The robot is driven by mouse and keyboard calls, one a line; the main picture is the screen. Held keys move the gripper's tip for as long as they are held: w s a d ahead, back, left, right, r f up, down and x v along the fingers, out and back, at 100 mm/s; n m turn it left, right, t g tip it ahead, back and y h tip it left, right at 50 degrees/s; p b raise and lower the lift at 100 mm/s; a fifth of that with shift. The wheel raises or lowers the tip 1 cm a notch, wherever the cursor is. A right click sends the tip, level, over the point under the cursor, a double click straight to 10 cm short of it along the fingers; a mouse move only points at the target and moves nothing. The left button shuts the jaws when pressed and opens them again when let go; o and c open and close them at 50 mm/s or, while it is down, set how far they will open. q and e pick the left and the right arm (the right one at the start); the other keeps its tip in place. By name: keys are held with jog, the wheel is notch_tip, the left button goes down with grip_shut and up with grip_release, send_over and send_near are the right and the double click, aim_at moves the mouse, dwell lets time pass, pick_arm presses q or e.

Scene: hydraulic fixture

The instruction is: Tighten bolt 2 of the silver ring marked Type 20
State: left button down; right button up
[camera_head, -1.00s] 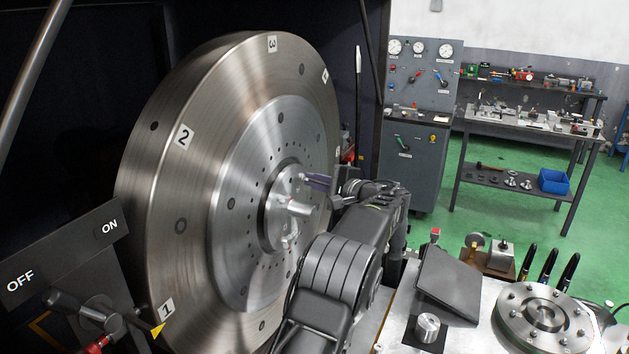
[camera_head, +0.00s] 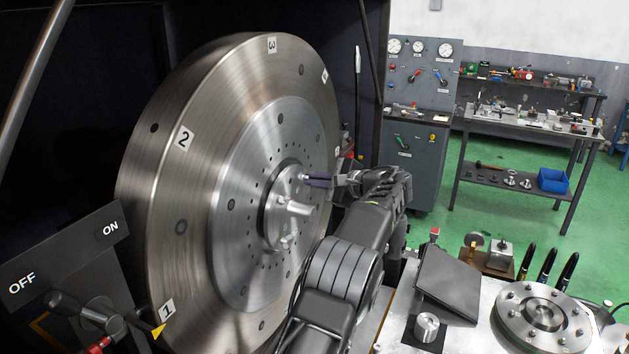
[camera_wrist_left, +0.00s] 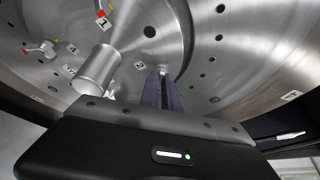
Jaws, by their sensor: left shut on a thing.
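The silver ring (camera_head: 276,227) is the round hub plate at the middle of the large steel disc. A thick bare stub (camera_head: 298,207) sticks out of it. In the left wrist view the hub (camera_wrist_left: 125,50) carries small number tags and a few small fittings. A tag that looks like 2 (camera_wrist_left: 140,66) sits just left of my fingertips. My left gripper (camera_head: 306,179) has its purple fingers against the ring's upper right edge. It is shut on a small bright bolt head (camera_wrist_left: 162,73), mostly hidden between the fingers. The Type 20 lettering is too small to read. My right gripper is out of view.
The large disc (camera_head: 183,180) bears white number tags. An ON/OFF panel (camera_head: 60,260) and lever stand at lower left. A metal table (camera_head: 480,338) at lower right holds a bolted flange (camera_head: 543,308), a dark tilted plate (camera_head: 450,283) and dark upright handles.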

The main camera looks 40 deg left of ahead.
pick_arm(q)
jog(key=c, duration=1.6)
grip_release()
jog(key=shift+a, duration=0.1)
jog(key=shift+o, duration=0.2)
jog(key=b+v, duration=0.2)
jog(key=v, duration=0.6)
jog(key=shift+b, duration=0.35)
